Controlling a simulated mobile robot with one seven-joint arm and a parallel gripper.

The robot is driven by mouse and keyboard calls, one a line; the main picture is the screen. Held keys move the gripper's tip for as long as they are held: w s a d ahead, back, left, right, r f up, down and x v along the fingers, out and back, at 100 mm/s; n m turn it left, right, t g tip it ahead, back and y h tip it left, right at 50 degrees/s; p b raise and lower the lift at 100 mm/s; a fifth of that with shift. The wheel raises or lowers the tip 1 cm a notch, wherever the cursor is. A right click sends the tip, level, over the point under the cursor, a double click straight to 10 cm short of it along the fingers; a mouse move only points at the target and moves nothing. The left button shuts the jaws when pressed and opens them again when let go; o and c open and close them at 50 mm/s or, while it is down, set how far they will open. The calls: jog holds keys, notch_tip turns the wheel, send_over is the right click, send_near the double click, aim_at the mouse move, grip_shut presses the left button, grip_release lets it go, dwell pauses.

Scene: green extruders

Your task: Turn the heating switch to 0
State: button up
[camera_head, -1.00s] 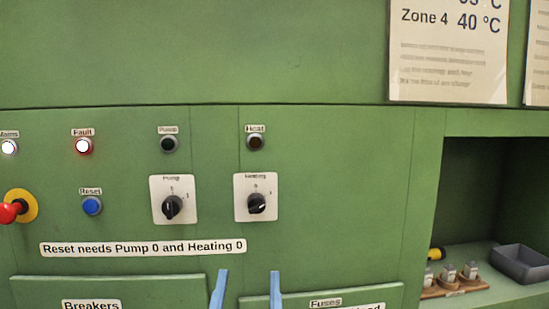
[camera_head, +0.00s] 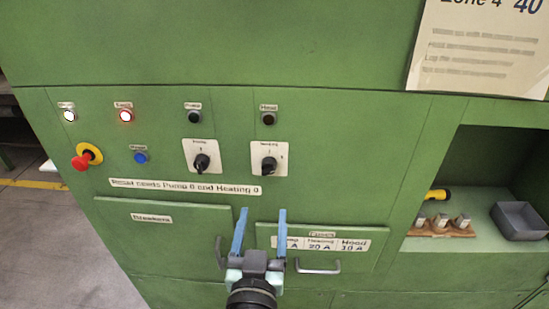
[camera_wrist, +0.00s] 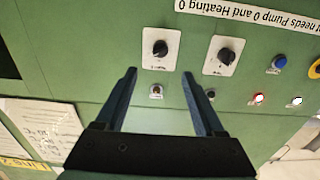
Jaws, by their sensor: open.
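The heating switch (camera_head: 268,163) is a black rotary knob on a white plate on the green panel, right of the matching pump switch (camera_head: 202,162). Its pointer direction is too small to read surely. My gripper (camera_head: 262,210) is open and empty, its two blue fingers pointing up just below the heating switch in the head view. In the wrist view, which is upside down, the heating switch (camera_wrist: 161,48) lies just beyond the fingertips, roughly centred between them. My gripper (camera_wrist: 159,73) appears apart from the knob there.
A blue reset button (camera_head: 140,157), a lit fault lamp (camera_head: 125,116) and a red emergency stop (camera_head: 82,161) are to the left. Below are breaker and fuse covers, with a handle (camera_head: 318,267) jutting out. A recess with a grey bin (camera_head: 520,221) is at right.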

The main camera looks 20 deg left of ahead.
aim_at(268, 174)
jog(key=p+x, duration=0.2)
jog(key=x, duration=1)
jog(key=shift+w+a+f, duration=0.1)
jog(key=shift+w+a, duration=0.05)
jog(key=shift+w, duration=0.25)
grip_shut()
